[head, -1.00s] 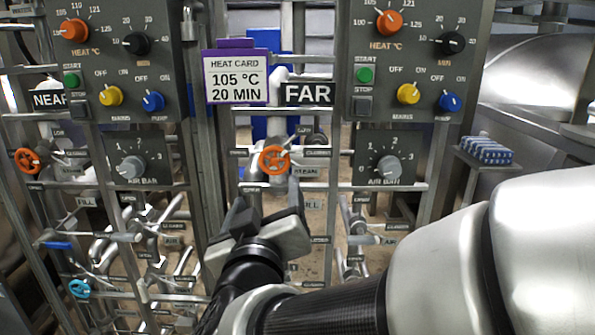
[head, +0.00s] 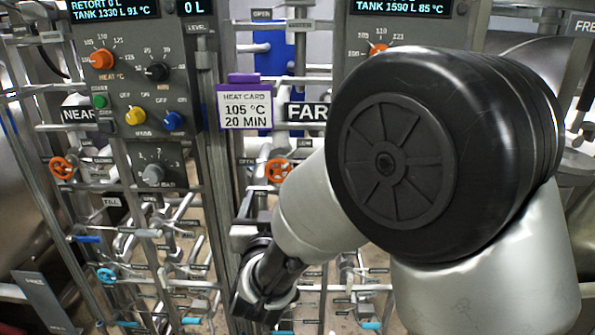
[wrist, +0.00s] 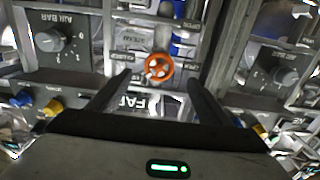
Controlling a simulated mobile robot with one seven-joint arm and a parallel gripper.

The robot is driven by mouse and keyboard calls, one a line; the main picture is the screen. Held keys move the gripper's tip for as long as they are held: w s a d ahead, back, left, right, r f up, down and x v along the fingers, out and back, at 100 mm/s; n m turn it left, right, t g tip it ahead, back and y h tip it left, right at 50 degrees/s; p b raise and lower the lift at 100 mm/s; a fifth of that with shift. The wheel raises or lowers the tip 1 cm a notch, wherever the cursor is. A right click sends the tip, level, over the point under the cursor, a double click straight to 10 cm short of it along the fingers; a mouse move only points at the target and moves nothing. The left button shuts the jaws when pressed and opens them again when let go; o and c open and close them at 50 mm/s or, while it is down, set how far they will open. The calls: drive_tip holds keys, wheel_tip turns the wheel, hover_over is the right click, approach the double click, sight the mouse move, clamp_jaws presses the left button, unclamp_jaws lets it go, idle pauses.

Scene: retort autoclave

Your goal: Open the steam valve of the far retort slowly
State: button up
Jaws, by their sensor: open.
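The far retort's steam valve is an orange handwheel (head: 277,170) just below the FAR label (head: 306,112) in the head view. In the wrist view the same orange wheel (wrist: 158,68) lies beyond and between my fingertips. My gripper (wrist: 160,80) is open, with a finger to either side of the wheel in that view. It looks short of the wheel; I see no clear contact. In the head view my gripper (head: 246,212) is below and left of the wheel, partly hidden by my own arm.
The purple-edged heat card (head: 245,108) reads 105 °C, 20 MIN. The near retort's panel (head: 130,85) and its orange wheel (head: 62,167) are at left. Pipes and rails crowd the space around my gripper. My arm covers most of the far panel.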

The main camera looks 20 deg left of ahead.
sight(278, 175)
drive_tip(key=x, duration=1.1)
drive_tip(key=shift+w+p, duration=0.2)
drive_tip(key=shift+p, duration=0.2)
drive_tip(key=c, duration=1.1)
